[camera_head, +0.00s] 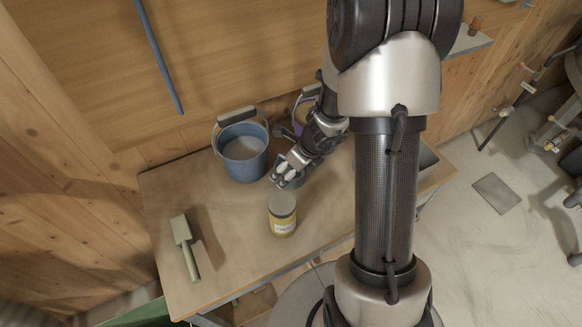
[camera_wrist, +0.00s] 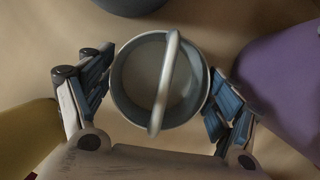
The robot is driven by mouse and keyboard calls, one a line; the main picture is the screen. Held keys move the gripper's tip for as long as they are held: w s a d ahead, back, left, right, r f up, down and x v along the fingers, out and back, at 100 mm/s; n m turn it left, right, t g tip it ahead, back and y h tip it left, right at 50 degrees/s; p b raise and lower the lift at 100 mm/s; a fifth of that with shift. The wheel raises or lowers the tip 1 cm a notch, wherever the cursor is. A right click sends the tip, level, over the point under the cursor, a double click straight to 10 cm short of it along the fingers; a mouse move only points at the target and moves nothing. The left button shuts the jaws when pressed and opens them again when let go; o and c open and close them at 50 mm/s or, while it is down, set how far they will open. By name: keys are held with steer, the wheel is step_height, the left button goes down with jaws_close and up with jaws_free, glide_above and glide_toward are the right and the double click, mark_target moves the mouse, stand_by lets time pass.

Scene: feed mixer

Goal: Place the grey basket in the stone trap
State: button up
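The grey basket (camera_wrist: 143,80) is a small round pail with a pale rim and an arched handle across its top. In the wrist view it stands between the two fingers of my gripper (camera_wrist: 160,97). The fingers are spread wide on either side of it, with pads close to the rim; I cannot tell whether they touch it. In the head view my gripper (camera_head: 287,177) is low over the table, and the basket is mostly hidden behind it. I cannot make out the stone trap for certain in either view.
On the wooden table (camera_head: 232,262) stand a blue bucket (camera_head: 243,160), a yellow-labelled jar (camera_head: 282,222) and a purple bucket (camera_head: 300,112) behind my arm.

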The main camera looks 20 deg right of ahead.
steer(key=shift+o, duration=1.1)
